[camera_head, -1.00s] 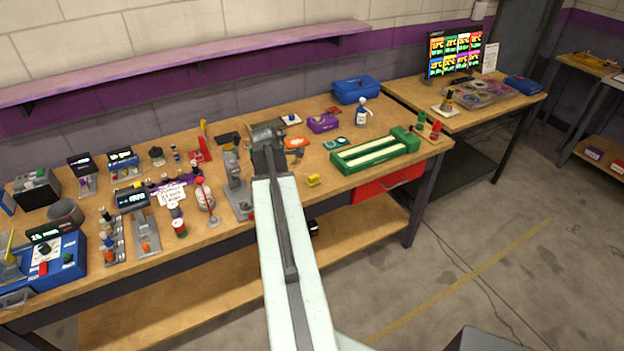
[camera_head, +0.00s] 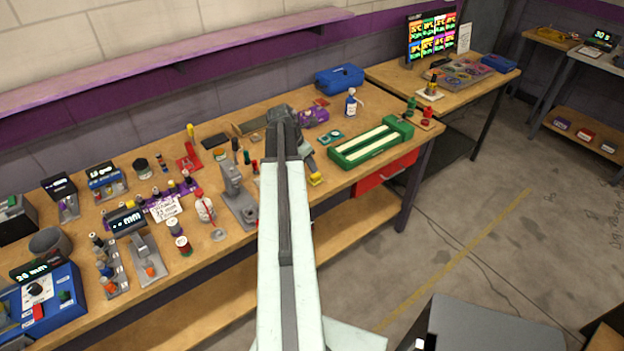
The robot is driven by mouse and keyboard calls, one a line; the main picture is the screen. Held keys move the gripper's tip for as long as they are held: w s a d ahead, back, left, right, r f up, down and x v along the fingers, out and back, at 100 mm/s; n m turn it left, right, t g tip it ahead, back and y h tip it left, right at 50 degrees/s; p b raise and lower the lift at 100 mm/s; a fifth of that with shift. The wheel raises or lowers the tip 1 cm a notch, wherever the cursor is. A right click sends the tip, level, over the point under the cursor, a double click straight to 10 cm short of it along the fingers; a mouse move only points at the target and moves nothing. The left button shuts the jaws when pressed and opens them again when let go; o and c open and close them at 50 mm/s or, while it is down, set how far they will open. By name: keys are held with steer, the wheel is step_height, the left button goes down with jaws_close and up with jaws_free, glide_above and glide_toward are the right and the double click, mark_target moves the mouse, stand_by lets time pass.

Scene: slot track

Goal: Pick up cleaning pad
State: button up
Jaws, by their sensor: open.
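A small yellow block (camera_head: 315,179), which may be the cleaning pad, lies on the workbench near its front edge, left of the green tray. I cannot identify it with certainty at this size. My arm reaches forward over the bench. My gripper (camera_head: 308,158) extends to the right from the arm's dark end, just behind and above the yellow block. It is open. Its fingertips are small and partly hidden, so I cannot tell whether they touch the block.
A grey metal stand (camera_head: 238,195) stands close left of my arm. The green tray (camera_head: 370,145) is to the right, with a teal item (camera_head: 331,137) and a purple box (camera_head: 313,116) behind. Several tools crowd the bench's left side. A dark grey surface (camera_head: 490,325) shows at lower right.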

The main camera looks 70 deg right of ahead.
mark_target(314, 176)
steer(key=x, duration=0.1)
steer(key=b+x, duration=0.1)
steer(key=shift+w+f+b, duration=0.15)
steer(key=shift+f+b, duration=0.15)
steer(key=shift+r, duration=0.15)
steer(key=b+x, duration=0.5)
steer(key=shift+f, duration=0.25)
steer(key=shift+s+r, duration=0.2)
steer(key=shift+s, duration=0.05)
jaws_close()
